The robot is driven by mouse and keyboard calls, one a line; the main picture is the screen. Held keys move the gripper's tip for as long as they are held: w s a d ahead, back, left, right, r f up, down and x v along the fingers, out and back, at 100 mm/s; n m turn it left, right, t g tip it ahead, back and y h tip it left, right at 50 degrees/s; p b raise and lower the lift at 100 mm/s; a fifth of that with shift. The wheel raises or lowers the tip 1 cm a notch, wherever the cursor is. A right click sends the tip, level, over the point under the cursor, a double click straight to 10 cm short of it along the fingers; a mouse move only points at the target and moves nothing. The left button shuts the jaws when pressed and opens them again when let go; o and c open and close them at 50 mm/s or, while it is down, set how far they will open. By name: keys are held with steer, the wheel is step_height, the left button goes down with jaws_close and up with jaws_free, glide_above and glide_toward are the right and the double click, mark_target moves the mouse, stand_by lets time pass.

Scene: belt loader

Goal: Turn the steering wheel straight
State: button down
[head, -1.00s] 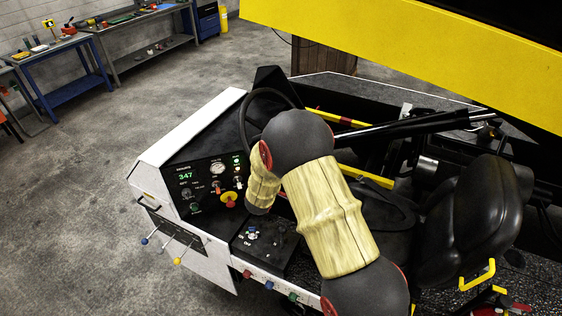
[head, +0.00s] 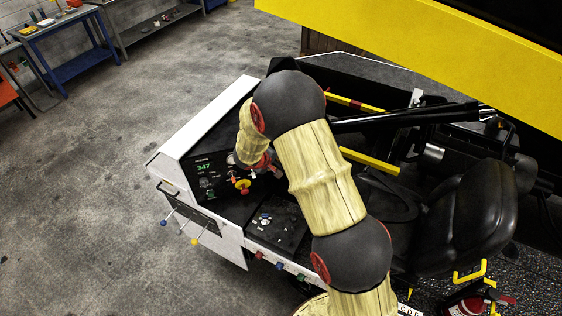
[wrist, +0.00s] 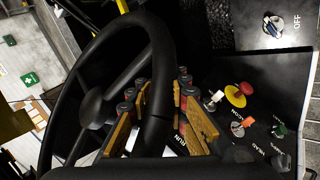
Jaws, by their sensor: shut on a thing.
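The black steering wheel (wrist: 156,50) fills the left half of the wrist view. Its round hub (wrist: 96,108) is at left centre, with spokes running to the rim, one of them up and right. My gripper (wrist: 157,115) has its wood-toned fingers on either side of the rim's right-hand part and is shut on it. The rim's lower part is hidden by the gripper.
The control panel (head: 203,181) has a red-and-yellow stop button (wrist: 239,93) and switches close beside my gripper. A black seat (head: 465,215) stands right of my arm. A yellow beam (head: 430,60) crosses above. Coloured levers (head: 180,232) stick out at the front left. Open floor lies left.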

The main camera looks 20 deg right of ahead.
steer(key=shift+w+a+r+g, duration=0.2)
steer(key=shift+r, duration=0.2)
steer(key=shift+w+a+r+g, duration=0.15)
steer(key=shift+w+r+g, duration=0.05)
steer(key=shift+r, duration=0.15)
steer(key=shift+m, duration=0.3)
steer(key=c, duration=2.1)
jaws_free()
steer(key=shift+c, duration=0.2)
steer(key=o, duration=0.5)
steer(key=shift+s+f, duration=0.15)
steer(key=shift+s, duration=0.1)
steer(key=v, duration=1.2)
steer(key=shift+d, duration=0.15)
